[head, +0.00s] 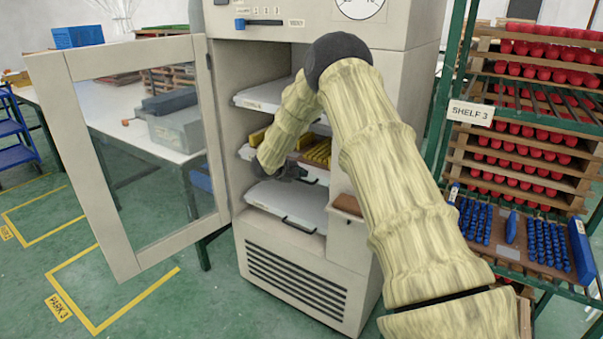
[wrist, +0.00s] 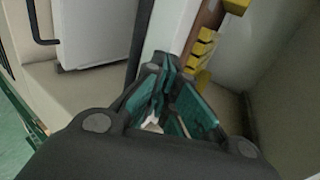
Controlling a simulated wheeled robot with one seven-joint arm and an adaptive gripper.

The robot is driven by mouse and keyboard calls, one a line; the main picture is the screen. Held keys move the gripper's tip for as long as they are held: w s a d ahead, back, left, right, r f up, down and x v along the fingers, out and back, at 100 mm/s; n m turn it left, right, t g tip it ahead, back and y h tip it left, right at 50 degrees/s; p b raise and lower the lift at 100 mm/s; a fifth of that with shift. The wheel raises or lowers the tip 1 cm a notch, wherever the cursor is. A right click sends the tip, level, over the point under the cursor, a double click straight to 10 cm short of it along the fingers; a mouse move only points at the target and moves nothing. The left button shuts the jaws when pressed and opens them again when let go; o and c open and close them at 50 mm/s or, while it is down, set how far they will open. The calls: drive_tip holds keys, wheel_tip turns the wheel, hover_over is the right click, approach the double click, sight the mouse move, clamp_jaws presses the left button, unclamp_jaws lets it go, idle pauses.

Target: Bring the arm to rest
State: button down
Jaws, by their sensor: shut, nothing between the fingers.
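My arm, in a pale yellow cover, reaches across the head view to the open cabinet (head: 225,110). My gripper (head: 300,173) is at the cabinet's opening, by the front of the middle tray (head: 318,177), which carries yellow pieces (head: 317,152). In the wrist view my gripper (wrist: 168,62) has its teal-padded fingers together with nothing between them. Yellow pieces (wrist: 203,47) show just beyond the fingertips, and I cannot tell whether the fingers touch the tray. A white tray (wrist: 95,30) with a dark handle is at the upper left there.
The cabinet's glazed door (head: 125,262) stands open to the left. The upper tray (head: 262,95) and lower tray (head: 290,203) are inside. A green rack (head: 437,120) with red and blue pieces stands close to my arm's right. Floor is clear at the lower left.

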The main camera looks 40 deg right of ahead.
drive_tip(key=p+v, duration=0.1)
drive_tip(key=v, duration=0.7)
drive_tip(key=shift+p, duration=0.35)
